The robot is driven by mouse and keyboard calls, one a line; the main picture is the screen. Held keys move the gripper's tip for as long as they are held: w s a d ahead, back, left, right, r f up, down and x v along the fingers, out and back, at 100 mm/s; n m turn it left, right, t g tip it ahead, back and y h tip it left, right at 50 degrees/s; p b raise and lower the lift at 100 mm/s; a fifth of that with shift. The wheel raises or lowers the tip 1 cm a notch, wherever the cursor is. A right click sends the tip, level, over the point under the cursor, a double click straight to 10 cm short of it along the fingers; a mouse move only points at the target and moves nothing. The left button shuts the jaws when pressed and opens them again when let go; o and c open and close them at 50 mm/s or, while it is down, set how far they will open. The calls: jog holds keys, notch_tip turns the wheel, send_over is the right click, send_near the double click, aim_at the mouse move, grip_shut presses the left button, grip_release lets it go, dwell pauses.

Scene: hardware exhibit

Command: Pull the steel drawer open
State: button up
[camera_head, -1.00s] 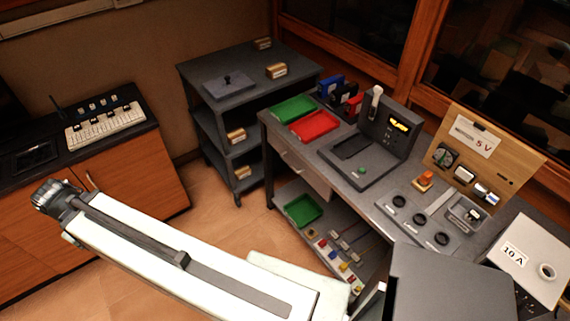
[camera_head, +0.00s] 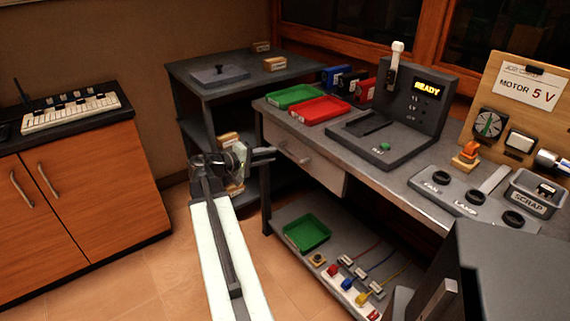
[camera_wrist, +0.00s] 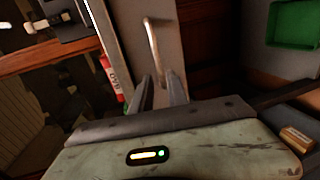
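The steel drawer (camera_head: 322,167) is a pale grey front under the left part of the workbench, and it looks shut. Its bar handle (camera_head: 292,153) runs along the front. My gripper (camera_head: 270,154) is just left of the handle, pointing at it. In the wrist view the two fingers (camera_wrist: 160,80) are apart with nothing between them. The handle (camera_wrist: 153,50) appears just beyond the fingertips, roughly in line with the gap, against the drawer front (camera_wrist: 168,30). I cannot tell the exact distance between fingertips and handle, but they look apart.
The workbench (camera_head: 405,185) carries a green tray (camera_head: 295,96), a red tray (camera_head: 320,109) and a READY device (camera_head: 415,100). A lower shelf (camera_head: 290,224) holds another green tray (camera_head: 307,233) and cables. A grey cart (camera_head: 190,95) stands behind my gripper. Floor is free at the left.

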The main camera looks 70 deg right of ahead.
aim_at(285, 150)
jog(key=b+x, duration=0.1)
jog(key=x, duration=0.6)
jog(key=shift+s+d, duration=0.2)
jog(key=shift+d, duration=0.1)
grip_shut()
dwell(1.1)
